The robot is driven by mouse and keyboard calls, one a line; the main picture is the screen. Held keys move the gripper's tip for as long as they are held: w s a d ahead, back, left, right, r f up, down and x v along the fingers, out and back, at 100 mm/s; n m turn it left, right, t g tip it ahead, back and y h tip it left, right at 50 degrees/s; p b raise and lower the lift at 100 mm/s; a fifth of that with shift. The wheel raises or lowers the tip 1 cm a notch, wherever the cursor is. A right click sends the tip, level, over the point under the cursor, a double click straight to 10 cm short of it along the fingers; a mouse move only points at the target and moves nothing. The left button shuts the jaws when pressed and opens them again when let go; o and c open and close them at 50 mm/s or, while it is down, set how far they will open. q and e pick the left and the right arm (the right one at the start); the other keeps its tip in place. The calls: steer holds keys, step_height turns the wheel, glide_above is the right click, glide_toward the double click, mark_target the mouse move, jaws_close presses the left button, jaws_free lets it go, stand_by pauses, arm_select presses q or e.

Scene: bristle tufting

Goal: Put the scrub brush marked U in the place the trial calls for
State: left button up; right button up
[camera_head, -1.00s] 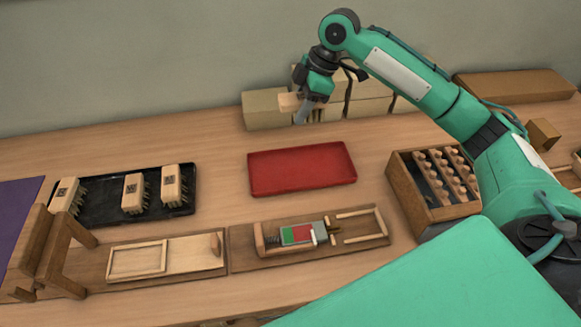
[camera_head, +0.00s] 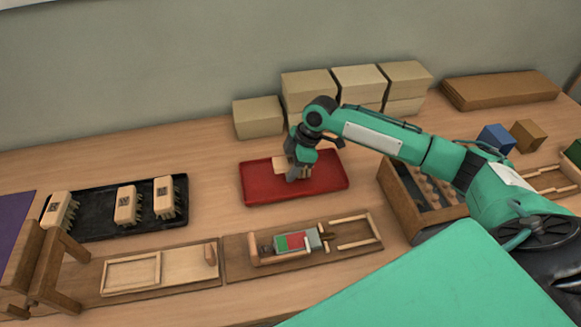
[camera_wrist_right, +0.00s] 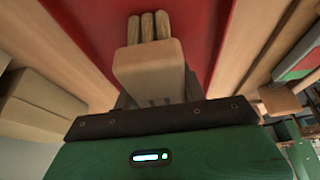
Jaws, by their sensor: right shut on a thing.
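My right gripper (camera_head: 294,172) is over the red tray (camera_head: 255,190) and shut on a pale wooden brush block (camera_head: 281,165). In the right wrist view the held block (camera_wrist_right: 150,68) has several thick wooden pegs or tufts at its far end, with the red tray (camera_wrist_right: 205,20) below. Marks on the block's near part are cut off by the gripper, so I cannot read a letter. I cannot tell whether the block touches the tray. Several similar brushes (camera_head: 127,205) with dark printed marks stand on a black tray (camera_head: 95,226) at the left. My left gripper is not in view.
A wooden fixture with a red and green plate (camera_head: 291,242) lies in front of the red tray. A wooden rack of pegs (camera_head: 400,205) stands to its right. Pale boxes (camera_head: 258,117) line the wall behind. A wooden frame (camera_head: 50,255) stands at the left front.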

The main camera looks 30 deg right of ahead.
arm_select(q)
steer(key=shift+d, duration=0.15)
arm_select(e)
steer(key=shift+f, duration=0.4)
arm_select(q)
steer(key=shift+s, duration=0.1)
arm_select(e)
steer(key=shift+f, duration=0.1)
steer(key=o, duration=1)
steer(key=shift+r, duration=0.25)
steer(key=b+v, duration=0.1)
steer(key=v, duration=0.9)
steer(key=shift+d+r, duration=0.2)
steer(key=shift+r, duration=0.1)
steer(key=shift+d+r, duration=0.15)
steer(key=shift+r, duration=0.35)
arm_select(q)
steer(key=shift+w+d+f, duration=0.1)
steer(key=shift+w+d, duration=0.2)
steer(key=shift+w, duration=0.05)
